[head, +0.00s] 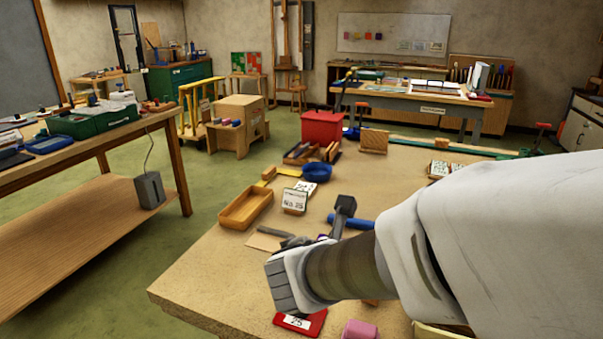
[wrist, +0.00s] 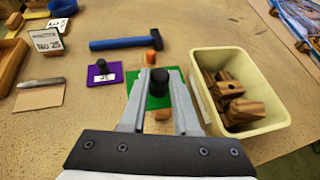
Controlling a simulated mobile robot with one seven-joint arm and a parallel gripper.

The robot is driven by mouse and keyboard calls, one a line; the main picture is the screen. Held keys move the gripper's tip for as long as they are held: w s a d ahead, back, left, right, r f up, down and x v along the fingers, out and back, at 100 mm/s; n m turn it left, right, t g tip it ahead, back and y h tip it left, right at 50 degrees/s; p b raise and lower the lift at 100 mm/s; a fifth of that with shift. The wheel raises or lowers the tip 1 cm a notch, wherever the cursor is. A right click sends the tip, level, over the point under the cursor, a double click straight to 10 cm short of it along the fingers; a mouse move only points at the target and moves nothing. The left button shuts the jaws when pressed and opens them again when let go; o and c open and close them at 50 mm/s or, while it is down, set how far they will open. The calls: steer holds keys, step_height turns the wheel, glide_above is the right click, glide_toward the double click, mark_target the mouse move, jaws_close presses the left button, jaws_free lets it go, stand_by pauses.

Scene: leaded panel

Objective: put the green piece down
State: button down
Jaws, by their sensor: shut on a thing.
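The green piece (wrist: 157,101) is a flat green plate with a black knob (wrist: 160,80) on top, in the wrist view. My gripper (wrist: 159,74) is shut on the knob, one finger on either side. The fingers cover parts of the plate, and I cannot tell whether its underside touches the table. In the head view my gripper's hand (head: 288,284) is over the near part of the table, and the green piece is hidden there. A purple piece (wrist: 104,78) with a black knob and a white label lies just left of the green piece.
A cream bin (wrist: 273,124) with wooden blocks stands close on the right. A blue-handled hammer (wrist: 125,43) lies beyond, with an orange item (wrist: 154,39) beside it. A red labelled plate (head: 308,326) and a pink block (head: 360,330) lie near the table's front edge.

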steer(key=w+a+f, duration=0.2)
steer(key=a, duration=0.1)
steer(key=w+a+f+b, duration=0.1)
steer(key=w+a+f, duration=0.1)
steer(key=a, duration=0.1)
steer(key=w+a+f+b, duration=0.1)
steer(key=w+a+f, duration=0.1)
steer(key=a, duration=0.1)
steer(key=shift+f, duration=0.3)
steer(key=shift+f+b, duration=0.75)
steer(key=shift+f, duration=1.25)
steer(key=shift+f, duration=0.2)
steer(key=c, duration=0.6)
jaws_free()
steer(key=shift+c, duration=0.2)
steer(key=shift+r, duration=0.1)
